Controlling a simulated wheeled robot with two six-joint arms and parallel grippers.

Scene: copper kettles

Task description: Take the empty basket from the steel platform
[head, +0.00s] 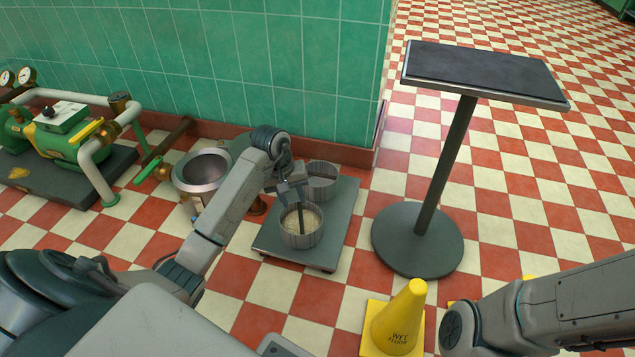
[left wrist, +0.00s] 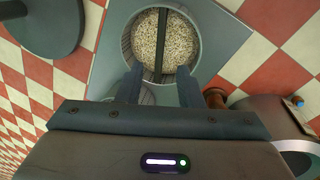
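A low steel platform (head: 275,240) stands on the floor with two round grey baskets on it. The front basket (head: 301,238) is filled with pale grain and has a dark bar across its top; it also shows in the left wrist view (left wrist: 127,45). The rear basket (head: 322,188), nearer the wall, appears empty and is partly hidden by my left gripper. My left gripper (head: 292,196) is over the platform near both baskets. In the left wrist view its fingers (left wrist: 160,87) are apart, with nothing clearly held. My right arm shows at the lower right; its gripper is out of view.
A metal pot (head: 203,170) stands left of the platform, beside green pump machinery (head: 62,140). A dark-topped pedestal table (head: 485,75) with a round base is to the right. A yellow cone (head: 399,320) stands in front. A green tiled wall (head: 240,60) is behind.

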